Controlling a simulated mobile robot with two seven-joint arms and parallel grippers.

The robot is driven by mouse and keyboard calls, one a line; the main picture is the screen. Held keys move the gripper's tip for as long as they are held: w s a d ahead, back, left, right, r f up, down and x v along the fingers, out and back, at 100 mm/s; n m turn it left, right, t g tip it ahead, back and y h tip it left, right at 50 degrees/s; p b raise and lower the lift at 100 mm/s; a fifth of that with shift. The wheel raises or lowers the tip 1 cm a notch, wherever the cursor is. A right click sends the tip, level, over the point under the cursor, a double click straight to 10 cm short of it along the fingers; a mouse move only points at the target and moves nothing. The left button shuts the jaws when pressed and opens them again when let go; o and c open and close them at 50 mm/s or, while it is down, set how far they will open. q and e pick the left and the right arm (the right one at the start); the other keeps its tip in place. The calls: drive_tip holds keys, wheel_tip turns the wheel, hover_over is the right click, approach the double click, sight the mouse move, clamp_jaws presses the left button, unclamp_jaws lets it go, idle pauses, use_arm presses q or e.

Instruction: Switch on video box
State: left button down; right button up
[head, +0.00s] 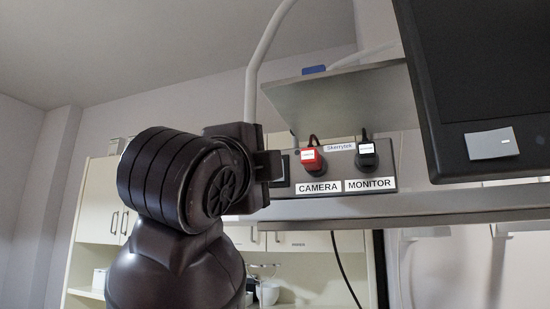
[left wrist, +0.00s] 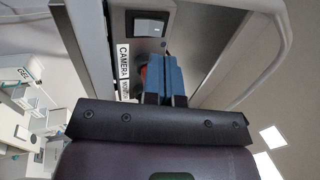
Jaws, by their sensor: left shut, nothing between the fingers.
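The video box (head: 345,150) is a grey panel strip under a shelf, with CAMERA and MONITOR labels. A red plug (head: 312,158) and a black plug (head: 366,155) sit in it. A switch (left wrist: 149,27) with a pale rocker face in a dark frame shows in the left wrist view, above the fingertips. In the head view it is mostly hidden behind my left gripper (head: 268,166), which is at the box's left end. In the wrist view my left gripper (left wrist: 164,62) has its blue fingers together, empty, in front of the red plug. Contact cannot be told. My right gripper is out of view.
A metal shelf (head: 345,98) juts out above the plugs. A dark monitor (head: 485,80) hangs at the right. A pale curved tube (head: 262,55) runs up behind my gripper. A rail (head: 410,207) runs below the box, with cabinets (head: 102,190) behind.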

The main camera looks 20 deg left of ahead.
use_arm(q)
drive_tip(key=p+x, duration=0.1)
drive_tip(key=x, duration=0.5)
drive_tip(key=shift+a, duration=0.1)
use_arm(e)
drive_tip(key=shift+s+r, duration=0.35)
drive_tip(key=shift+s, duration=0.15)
use_arm(q)
drive_tip(key=shift+w+r+p, duration=0.1)
drive_tip(key=shift+r+p, duration=0.05)
drive_tip(key=shift+p, duration=0.15)
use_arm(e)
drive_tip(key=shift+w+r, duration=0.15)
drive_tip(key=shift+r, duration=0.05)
